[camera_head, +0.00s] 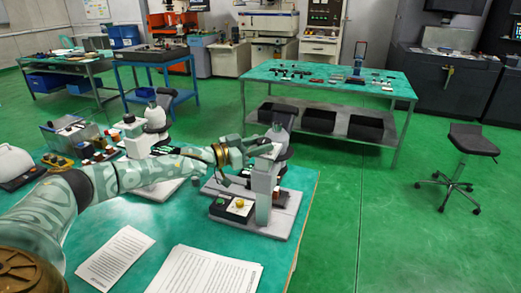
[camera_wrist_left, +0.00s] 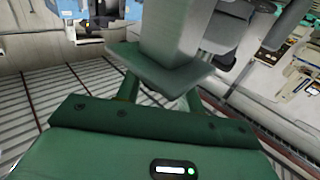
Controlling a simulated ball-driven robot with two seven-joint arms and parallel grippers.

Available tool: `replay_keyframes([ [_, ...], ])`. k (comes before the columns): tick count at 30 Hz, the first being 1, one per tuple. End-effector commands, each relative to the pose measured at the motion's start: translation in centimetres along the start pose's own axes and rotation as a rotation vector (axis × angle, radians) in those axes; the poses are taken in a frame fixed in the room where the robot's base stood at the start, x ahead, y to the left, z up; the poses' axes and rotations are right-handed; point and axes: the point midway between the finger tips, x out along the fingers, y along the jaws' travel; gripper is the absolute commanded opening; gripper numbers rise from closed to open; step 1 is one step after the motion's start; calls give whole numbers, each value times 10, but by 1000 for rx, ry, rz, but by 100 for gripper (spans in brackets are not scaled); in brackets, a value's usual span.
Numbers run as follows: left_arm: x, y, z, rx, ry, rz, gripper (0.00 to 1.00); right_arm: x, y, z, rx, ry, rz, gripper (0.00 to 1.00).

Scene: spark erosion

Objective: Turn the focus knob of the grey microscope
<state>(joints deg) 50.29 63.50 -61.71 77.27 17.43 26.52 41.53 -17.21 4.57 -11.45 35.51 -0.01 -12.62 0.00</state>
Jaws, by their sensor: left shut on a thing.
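The grey microscope (camera_head: 264,184) stands upright on its flat base near the right edge of the green table. My left gripper (camera_head: 256,150) reaches in from the left and is at the upper part of its column. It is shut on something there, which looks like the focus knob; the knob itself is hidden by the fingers. In the left wrist view the microscope's grey column (camera_wrist_left: 172,30) rises just beyond my green gripper (camera_wrist_left: 160,95). My right gripper is not in view.
A second, whiter microscope (camera_head: 152,128) stands left of the grey one, behind my arm. Papers (camera_head: 205,272) lie at the table's front. The floor to the right is free up to a stool (camera_head: 472,140).

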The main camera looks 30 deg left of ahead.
Motion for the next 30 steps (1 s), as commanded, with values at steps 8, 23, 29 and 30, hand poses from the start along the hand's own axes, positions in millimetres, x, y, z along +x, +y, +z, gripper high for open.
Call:
replay_keyframes([
  [8, 0, -2, -2, -2, -3, 105, 15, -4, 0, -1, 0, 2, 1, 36],
  [23, 0, -2, -1, -2, -4, 104, 59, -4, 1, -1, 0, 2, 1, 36],
  [29, -5, -3, 0, -2, -6, 103, 59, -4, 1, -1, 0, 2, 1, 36],
  [30, -10, -4, 0, -2, -6, 102, 59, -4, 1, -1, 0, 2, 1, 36],
])
